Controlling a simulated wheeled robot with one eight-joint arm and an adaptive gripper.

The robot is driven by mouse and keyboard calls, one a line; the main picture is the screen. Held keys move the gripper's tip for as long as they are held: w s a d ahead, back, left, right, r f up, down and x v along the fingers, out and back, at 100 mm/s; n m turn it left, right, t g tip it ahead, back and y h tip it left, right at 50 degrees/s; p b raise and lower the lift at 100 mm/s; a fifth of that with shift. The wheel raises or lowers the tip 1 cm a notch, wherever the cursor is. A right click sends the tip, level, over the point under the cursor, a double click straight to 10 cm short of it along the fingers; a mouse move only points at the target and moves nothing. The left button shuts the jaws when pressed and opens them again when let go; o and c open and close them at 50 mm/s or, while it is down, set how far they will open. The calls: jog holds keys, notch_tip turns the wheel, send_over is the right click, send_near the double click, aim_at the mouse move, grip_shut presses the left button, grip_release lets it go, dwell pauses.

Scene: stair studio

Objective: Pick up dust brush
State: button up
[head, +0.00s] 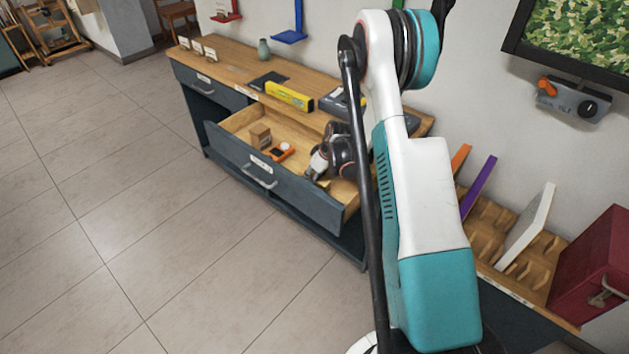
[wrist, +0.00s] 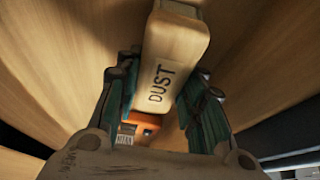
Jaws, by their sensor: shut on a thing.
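The dust brush (wrist: 160,80) shows in the wrist view as a pale wooden block marked "DUST". My gripper (wrist: 158,105) has a finger on each side of it and is shut on it. In the head view my gripper (head: 318,165) is down at the right part of the open drawer (head: 235,122). The brush cannot be made out there.
In the drawer lie a small brown box (head: 260,136) and an orange-and-white device (head: 282,151). The wooden top (head: 225,68) above carries a yellow box (head: 289,96) and a vase (head: 263,50). A slotted rack (head: 505,235) stands at right. The floor at left is clear.

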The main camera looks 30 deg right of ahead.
jog(key=shift+r+p, duration=0.45)
jog(key=shift+p, duration=0.15)
notch_tip(320, 180, up, 20)
jog(key=p, duration=0.6)
jog(key=shift+f, duration=0.2)
